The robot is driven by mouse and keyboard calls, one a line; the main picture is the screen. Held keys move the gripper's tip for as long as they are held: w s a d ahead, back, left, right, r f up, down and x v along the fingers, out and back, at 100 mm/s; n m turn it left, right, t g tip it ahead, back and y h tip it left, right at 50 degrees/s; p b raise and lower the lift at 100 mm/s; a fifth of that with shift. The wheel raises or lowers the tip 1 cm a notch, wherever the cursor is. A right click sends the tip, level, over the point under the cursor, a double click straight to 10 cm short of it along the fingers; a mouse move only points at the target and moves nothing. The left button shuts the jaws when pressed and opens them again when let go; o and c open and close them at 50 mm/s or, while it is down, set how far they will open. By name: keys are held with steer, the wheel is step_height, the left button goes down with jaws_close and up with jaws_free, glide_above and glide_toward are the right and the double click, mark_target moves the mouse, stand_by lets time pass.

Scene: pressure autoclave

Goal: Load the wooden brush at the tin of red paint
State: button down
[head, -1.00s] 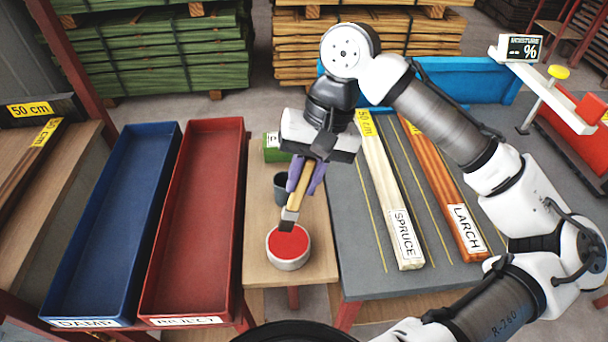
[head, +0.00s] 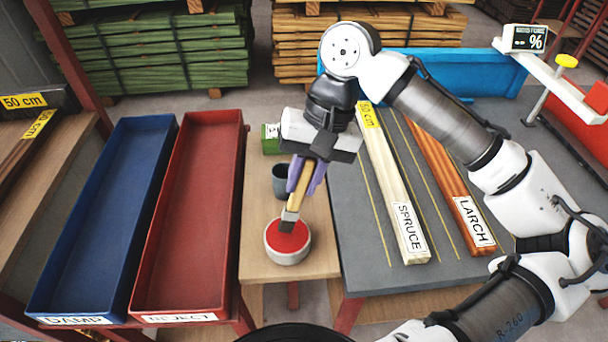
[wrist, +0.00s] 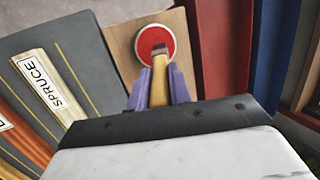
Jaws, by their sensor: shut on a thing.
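The wooden brush (head: 297,196) is held by its handle in my gripper (head: 305,176), whose purple fingers are shut on it. The brush tilts with its dark bristles down, over the tin of red paint (head: 288,256). In the head view the bristle tip overlaps the red paint surface; I cannot tell for sure how deep it dips. In the wrist view the brush (wrist: 160,78) runs between the purple fingers (wrist: 159,88), its end in front of the red paint in the tin (wrist: 150,31).
A dark grey cup (head: 280,181) and a green box (head: 271,139) stand behind on the small wooden table (head: 257,215). Left are the red REJECT tray (head: 190,220) and blue DAMP tray (head: 100,220). Right, spruce (head: 393,190) and larch (head: 455,190) boards lie on a grey bench.

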steer(key=shift+f, duration=0.6)
stand_by(2.2)
steer(key=shift+r, duration=0.1)
step_height(320, 180, up, 7)
steer(key=p, duration=0.8)
stand_by(0.7)
